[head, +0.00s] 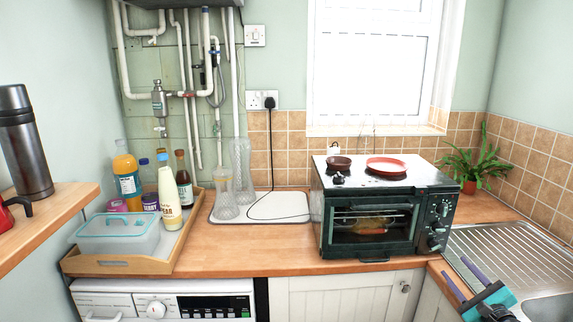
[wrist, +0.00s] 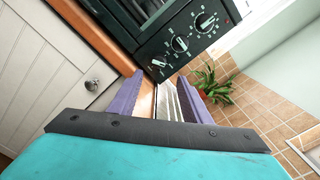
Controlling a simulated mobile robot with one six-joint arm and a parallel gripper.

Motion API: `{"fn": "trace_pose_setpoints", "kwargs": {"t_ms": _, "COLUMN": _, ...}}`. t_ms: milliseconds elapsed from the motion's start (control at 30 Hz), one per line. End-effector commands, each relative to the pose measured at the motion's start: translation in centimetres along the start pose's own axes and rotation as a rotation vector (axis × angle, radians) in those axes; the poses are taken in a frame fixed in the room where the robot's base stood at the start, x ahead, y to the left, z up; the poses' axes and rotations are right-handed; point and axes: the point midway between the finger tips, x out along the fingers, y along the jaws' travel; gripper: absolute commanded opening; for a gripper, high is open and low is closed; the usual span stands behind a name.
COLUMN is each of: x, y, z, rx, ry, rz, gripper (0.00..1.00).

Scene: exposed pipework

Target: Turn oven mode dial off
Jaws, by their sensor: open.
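The dark green mini oven (head: 345,255) stands on the counter at the right in the head view, with a glass door and a column of control dials (head: 437,228) at its right side. In the wrist view the panel shows three black dials with white marks: an upper right dial (wrist: 205,22), a middle dial (wrist: 180,44) and a lower left dial (wrist: 158,64). I cannot read which one is the mode dial. My gripper (head: 455,266) has purple fingers, open and empty. In the wrist view its fingertips (wrist: 160,76) point toward the lowest dial, apparently without touching it.
A steel sink with drainer (head: 510,245) lies right of the oven, below my gripper. A potted plant (head: 470,165) stands behind it. A wooden tray (head: 120,265) holds bottles at the left. A white cupboard (head: 330,298) is below the counter.

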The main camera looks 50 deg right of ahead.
Motion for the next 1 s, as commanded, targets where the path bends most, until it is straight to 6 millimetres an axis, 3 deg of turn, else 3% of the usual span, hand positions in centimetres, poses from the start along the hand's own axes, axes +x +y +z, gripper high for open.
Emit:
{"fn": "trace_pose_setpoints", "kwargs": {"t_ms": 633, "x": 1.7, "y": 0.2, "z": -0.1, "rx": -0.001, "ry": -0.002, "rz": -0.001, "gripper": 0.44}}
{"fn": "trace_pose_setpoints", "kwargs": {"t_ms": 1000, "x": 6.6, "y": -0.1, "z": 0.1, "rx": 0.0, "ry": -0.002, "rz": 0.001, "gripper": 0.44}}
